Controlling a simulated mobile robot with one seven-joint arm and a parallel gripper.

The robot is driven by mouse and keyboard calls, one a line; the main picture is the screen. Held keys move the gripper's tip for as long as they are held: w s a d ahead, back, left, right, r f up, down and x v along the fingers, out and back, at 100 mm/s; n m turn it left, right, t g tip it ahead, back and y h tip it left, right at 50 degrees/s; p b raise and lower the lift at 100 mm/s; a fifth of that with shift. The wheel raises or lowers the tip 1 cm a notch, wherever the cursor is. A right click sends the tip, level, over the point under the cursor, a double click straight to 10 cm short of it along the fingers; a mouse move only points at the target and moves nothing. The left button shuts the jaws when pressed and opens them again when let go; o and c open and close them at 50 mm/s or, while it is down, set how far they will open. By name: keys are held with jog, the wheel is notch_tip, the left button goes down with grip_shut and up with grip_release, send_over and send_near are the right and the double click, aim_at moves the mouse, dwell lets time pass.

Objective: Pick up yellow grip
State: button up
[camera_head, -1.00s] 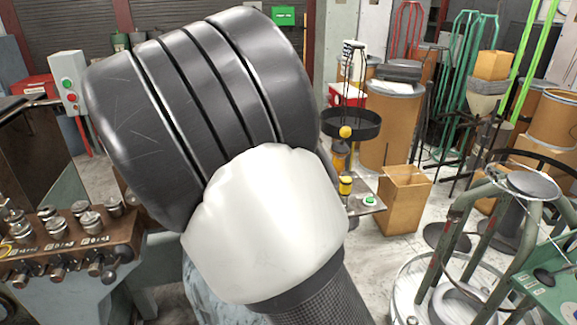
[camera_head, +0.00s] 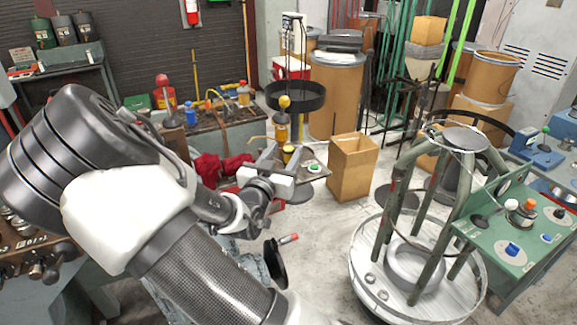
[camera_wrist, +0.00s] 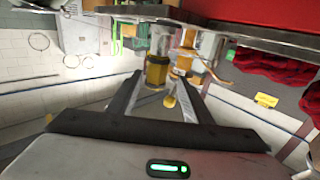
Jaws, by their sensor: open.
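A small yellow grip (camera_head: 288,151) stands near the green button on a small plate in the head view. My gripper (camera_head: 290,158) is close in front of it and looks empty. A yellow ball (camera_head: 284,102) sits higher up, above an amber cylinder (camera_head: 281,131). In the wrist view my gripper (camera_wrist: 168,82) has its fingers spread wide apart. A small yellow ball (camera_wrist: 169,101) shows between the fingers. I cannot tell which of these is the grip.
A black round tray (camera_head: 296,97) is behind the grip. A green button (camera_head: 314,168) is beside it on the right. Red cloth (camera_head: 213,168) lies left of my gripper. An open cardboard box (camera_head: 353,167) stands right, with open floor in front of it.

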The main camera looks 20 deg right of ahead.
jog(key=shift+s+d+x, duration=0.1)
jog(key=shift+d+x, duration=0.05)
jog(key=shift+x, duration=1.2)
jog(key=shift+s+d+x, duration=0.1)
jog(key=shift+s+x, duration=0.05)
jog(key=shift+x, duration=1.2)
jog(key=shift+f, duration=0.1)
grip_shut()
